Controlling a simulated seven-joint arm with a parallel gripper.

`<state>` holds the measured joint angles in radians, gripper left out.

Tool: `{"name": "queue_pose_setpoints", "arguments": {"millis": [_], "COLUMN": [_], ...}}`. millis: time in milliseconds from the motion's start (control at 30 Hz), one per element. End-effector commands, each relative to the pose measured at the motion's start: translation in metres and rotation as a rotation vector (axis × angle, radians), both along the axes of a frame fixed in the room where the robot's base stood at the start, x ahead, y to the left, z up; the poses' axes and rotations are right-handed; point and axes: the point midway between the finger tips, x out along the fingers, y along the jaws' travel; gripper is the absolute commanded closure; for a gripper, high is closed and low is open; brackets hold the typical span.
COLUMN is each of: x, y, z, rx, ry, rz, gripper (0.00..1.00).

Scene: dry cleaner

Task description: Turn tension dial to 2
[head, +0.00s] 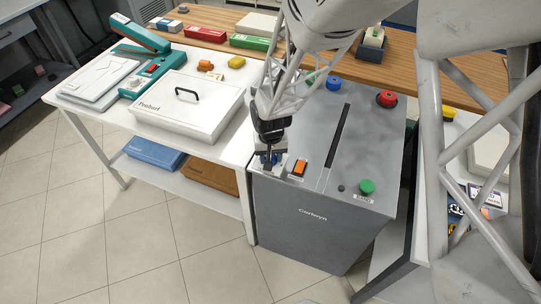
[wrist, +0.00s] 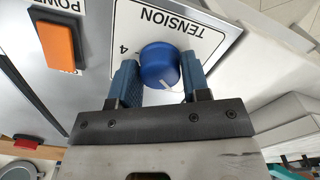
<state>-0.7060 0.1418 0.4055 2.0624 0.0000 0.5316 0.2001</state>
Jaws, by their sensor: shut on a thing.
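The tension dial (wrist: 159,64) is a round blue knob with a white pointer line, on a white label plate (wrist: 205,36) that reads TENSION in the wrist view. The plate appears upside down there, with a 4 visible left of the knob. Other numbers are hidden by the knob and my fingers. My gripper (wrist: 158,82) has its two blue fingers closed on the knob, one on each side. In the head view my gripper (head: 268,160) is at the front left corner of the grey Corwyn machine (head: 310,225), and the dial is mostly hidden there.
An orange power switch (head: 299,168) sits just right of the dial. A green button (head: 367,186), red button (head: 387,98) and blue knob (head: 333,83) are on the machine's top, with a dark slot (head: 339,135). A white lidded box (head: 185,107) stands on the left table.

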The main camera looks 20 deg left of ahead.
Motion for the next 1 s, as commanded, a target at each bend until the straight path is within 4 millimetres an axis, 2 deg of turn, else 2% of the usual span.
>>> {"name": "queue_pose_setpoints", "arguments": {"millis": [200, 433, 1000], "x": [0.0004, 0.0002, 0.0003], "y": [0.0003, 0.0002, 0.0001], "z": [0.0003, 0.0007, 0.0006], "rx": [0.000, 0.001, 0.000], "ry": [0.000, -0.001, 0.000], "rz": [-0.182, -0.314, -0.376], "gripper": [0.80, 0.80, 0.80]}}
